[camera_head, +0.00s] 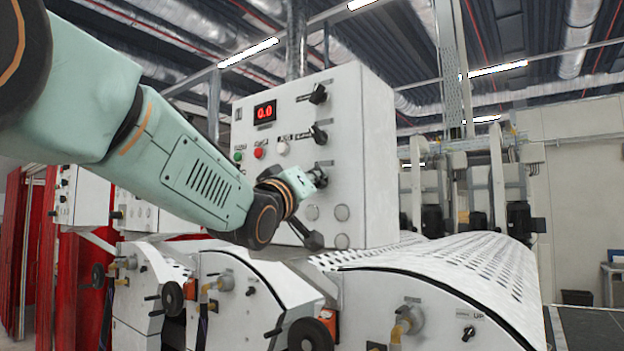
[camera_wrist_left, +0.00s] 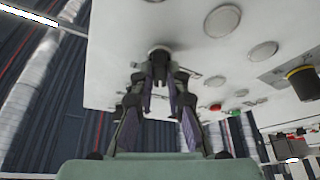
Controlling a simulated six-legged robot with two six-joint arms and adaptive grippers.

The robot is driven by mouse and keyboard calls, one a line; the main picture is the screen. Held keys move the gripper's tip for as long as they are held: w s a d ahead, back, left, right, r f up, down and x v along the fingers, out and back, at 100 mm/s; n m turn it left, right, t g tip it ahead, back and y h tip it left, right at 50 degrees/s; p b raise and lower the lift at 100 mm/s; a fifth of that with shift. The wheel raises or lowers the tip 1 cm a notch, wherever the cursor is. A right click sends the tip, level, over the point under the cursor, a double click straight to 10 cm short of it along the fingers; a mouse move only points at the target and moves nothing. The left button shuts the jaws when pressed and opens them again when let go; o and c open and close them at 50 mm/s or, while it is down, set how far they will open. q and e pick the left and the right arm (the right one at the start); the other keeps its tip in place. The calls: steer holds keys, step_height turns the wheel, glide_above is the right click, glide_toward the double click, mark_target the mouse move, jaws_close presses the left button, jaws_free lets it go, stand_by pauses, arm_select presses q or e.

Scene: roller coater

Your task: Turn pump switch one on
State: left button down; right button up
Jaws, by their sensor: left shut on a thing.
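A white control cabinet (camera_head: 365,150) carries a column of black rotary switches on its front: a top one (camera_head: 318,93), a middle one (camera_head: 318,134) and a lower one (camera_head: 324,165). Their labels are too small to read, so I cannot tell which is pump switch one. My left gripper (camera_head: 319,178) is at the lower switch and partly hides it. My right gripper is not in view.
A red display (camera_head: 265,112) reads 0.0. Green, red and white buttons (camera_head: 259,153) sit below it. Round pale lamps (camera_head: 342,213) are beneath the switches. Perforated white roller covers (camera_head: 470,265) and machines with handwheels (camera_head: 310,335) stand in front.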

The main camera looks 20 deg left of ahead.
arm_select(q)
steer(key=shift+r+m, duration=0.1)
steer(key=shift+m, duration=0.2)
steer(key=shift+a+r+m+g+h, duration=0.1)
steer(key=shift+m+g+h, duration=0.35)
steer(key=shift+m+h, duration=1.65)
steer(key=shift+a+r+m+g+h, duration=0.1)
steer(key=shift+m+g+h, duration=0.5)
steer(key=shift+m, duration=2.9)
steer(key=shift+m+g+h, duration=0.35)
steer(key=shift+m+h, duration=1.15)
steer(key=shift+m, duration=1.3)
steer(key=c, duration=1.3)
jaws_free()
steer(key=shift+d+f, duration=0.1)
steer(key=shift+f, duration=0.05)
steer(key=shift+c, duration=0.2)
steer(key=shift+f, duration=0.1)
